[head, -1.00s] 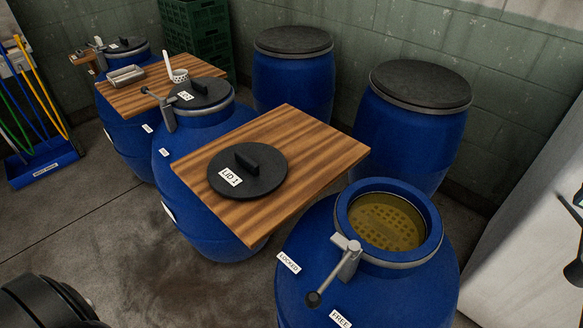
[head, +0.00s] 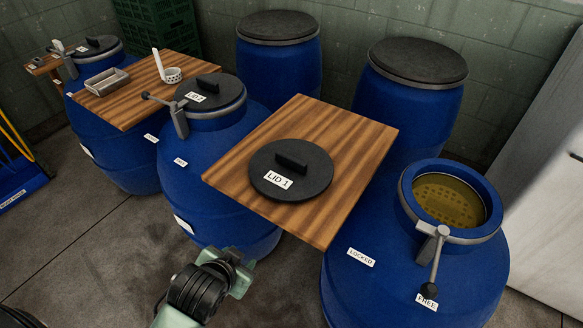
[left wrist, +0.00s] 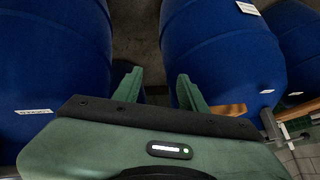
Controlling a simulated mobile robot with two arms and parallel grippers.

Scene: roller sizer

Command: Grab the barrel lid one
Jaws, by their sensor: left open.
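The black round lid marked LID 1 (head: 318,178) lies flat on a wooden board (head: 335,118) in the head view, its bar handle upward. The blue barrel (head: 375,285) at right front is uncovered, with a perforated yellowish inside (head: 448,203). Its lever (head: 434,262) points down towards the FREE label. My left arm rises from the bottom of the head view, in front of and left of the board. In the left wrist view my left gripper (left wrist: 158,88) is open and empty between blue barrels, apart from the lid. My right gripper is not visible.
A second lidded barrel (head: 195,225) stands left of the board. Another board (head: 135,98) holds a metal tray (head: 107,82) and a white ladle (head: 170,74). Two dark-topped barrels (head: 275,70) (head: 400,110) stand behind.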

